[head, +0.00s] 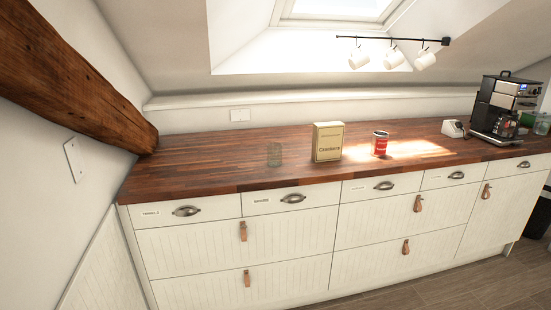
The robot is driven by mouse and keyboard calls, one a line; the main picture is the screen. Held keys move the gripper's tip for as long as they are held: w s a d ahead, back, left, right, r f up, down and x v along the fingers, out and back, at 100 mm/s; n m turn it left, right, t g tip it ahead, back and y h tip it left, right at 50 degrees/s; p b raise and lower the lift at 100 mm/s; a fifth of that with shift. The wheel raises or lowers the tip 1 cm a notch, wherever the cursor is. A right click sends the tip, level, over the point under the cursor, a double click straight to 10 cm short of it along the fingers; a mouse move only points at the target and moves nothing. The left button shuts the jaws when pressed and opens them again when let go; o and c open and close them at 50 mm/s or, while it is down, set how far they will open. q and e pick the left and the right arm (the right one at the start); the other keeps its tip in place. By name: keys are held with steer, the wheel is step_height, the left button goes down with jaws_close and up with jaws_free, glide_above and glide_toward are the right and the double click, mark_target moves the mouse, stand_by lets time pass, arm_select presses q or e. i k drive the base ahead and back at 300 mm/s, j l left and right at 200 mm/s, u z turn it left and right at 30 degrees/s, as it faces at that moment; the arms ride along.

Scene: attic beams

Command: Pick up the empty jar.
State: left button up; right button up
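Neither of my grippers shows in the head view.
A coffee machine (500,105) and a small white device (453,128) are at the far right. A sloping beam (75,80) overhangs the counter's left end. The counter left of the jar is clear.

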mark_target(274, 149)
steer(key=z, duration=5.8)
steer(key=u, duration=5.8)
steer(key=i+j, duration=0.1)
steer(key=i, duration=0.35)
steer(key=i+z, duration=0.1)
steer(key=i, duration=0.35)
